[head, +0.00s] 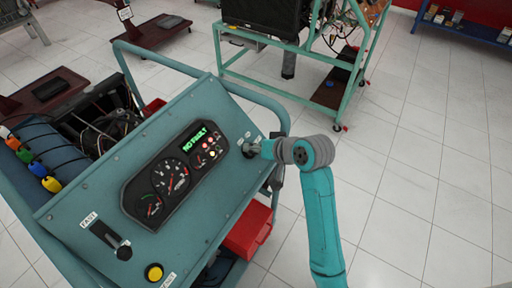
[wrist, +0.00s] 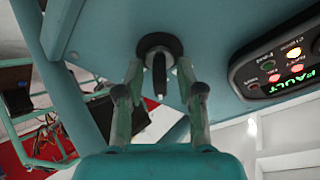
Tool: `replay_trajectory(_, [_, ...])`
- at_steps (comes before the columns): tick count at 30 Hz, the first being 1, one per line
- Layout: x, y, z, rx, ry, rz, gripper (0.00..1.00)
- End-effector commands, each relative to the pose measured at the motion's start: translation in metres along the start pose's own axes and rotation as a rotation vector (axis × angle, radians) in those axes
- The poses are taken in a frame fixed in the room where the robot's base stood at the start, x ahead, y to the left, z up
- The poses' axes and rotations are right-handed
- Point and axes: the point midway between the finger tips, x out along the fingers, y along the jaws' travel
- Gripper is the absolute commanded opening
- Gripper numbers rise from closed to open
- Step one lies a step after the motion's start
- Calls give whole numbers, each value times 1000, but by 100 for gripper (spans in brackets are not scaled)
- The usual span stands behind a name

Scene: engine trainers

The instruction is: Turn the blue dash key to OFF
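The dash key switch (head: 247,150) sits at the upper right of the sloped teal dash panel (head: 110,185), with small white labels beside it. In the wrist view its round dark collar (wrist: 160,44) and the dark key grip (wrist: 159,76) show at top centre; I cannot make out blue on it. My gripper (wrist: 160,68) is open, one finger on each side of the key, with gaps visible between fingers and grip. In the head view my gripper (head: 258,148) reaches the switch from the right and partly covers it. The key's labels are too small to read.
The gauge cluster (head: 172,178) with a green display and lit lamps lies left of the key. A lever (head: 106,235) and yellow button (head: 154,272) are lower on the panel. A teal tube frame (head: 270,108) runs behind the panel; a red bin (head: 248,228) is below. Floor at right is clear.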

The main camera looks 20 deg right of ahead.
Motion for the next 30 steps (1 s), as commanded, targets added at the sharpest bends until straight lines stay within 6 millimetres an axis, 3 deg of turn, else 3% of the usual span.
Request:
replay_trajectory(7, [0,0,0,0,0,0,38])
replay_trajectory(12, [0,0,0,0,0,0,0])
replay_trajectory(23, [1,1,0,-33,-1,-7,0])
replay_trajectory(30, [1,1,0,-161,-1,-36,0])
